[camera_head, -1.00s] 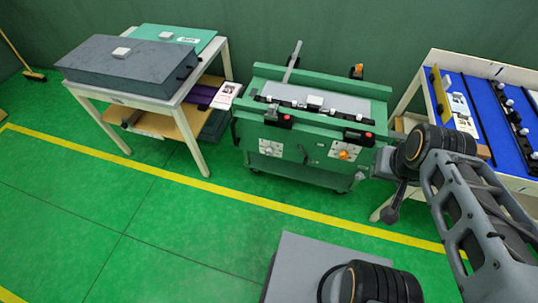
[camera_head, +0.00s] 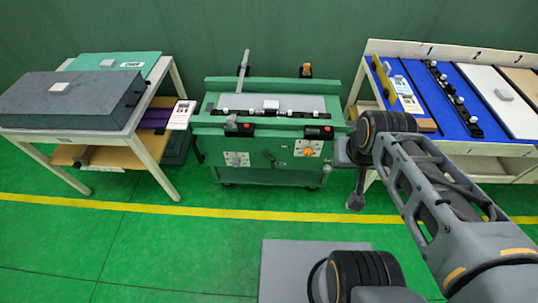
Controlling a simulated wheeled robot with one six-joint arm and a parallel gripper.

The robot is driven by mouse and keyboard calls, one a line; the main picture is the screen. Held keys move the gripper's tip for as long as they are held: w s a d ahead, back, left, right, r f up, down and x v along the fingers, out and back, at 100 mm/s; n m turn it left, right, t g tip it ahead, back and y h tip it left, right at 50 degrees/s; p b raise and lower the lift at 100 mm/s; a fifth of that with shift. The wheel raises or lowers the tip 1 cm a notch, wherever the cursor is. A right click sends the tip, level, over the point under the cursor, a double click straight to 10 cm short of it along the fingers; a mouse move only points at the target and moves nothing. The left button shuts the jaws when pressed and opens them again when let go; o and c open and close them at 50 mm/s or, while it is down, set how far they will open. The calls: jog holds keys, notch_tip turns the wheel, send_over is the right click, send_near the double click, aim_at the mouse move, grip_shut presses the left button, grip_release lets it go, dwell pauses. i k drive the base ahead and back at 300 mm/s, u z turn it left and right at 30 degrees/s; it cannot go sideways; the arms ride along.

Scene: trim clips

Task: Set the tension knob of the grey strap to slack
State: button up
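A green machine (camera_head: 270,172) stands in the middle. Its front has a white plate with a grey knob (camera_head: 236,159) on the left and a white plate with an orange knob (camera_head: 308,150) on the right. Knob settings are too small to read, and I cannot tell which knob belongs to a grey strap. No strap can be made out clearly. My arm reaches in from the lower right and ends near the machine's right side. A dark part (camera_head: 355,197) hangs there, probably my gripper, apart from the knobs; its fingers cannot be made out.
A white table (camera_head: 148,160) with dark grey and green panels stands left. A bench (camera_head: 485,148) with blue, white and tan panels and black clip strips stands right. A grey lever (camera_head: 243,65) rises behind the machine.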

aim_at(236, 161)
jog(key=u, duration=2.65)
jog(key=i, duration=2.5)
jog(key=z, duration=3.45)
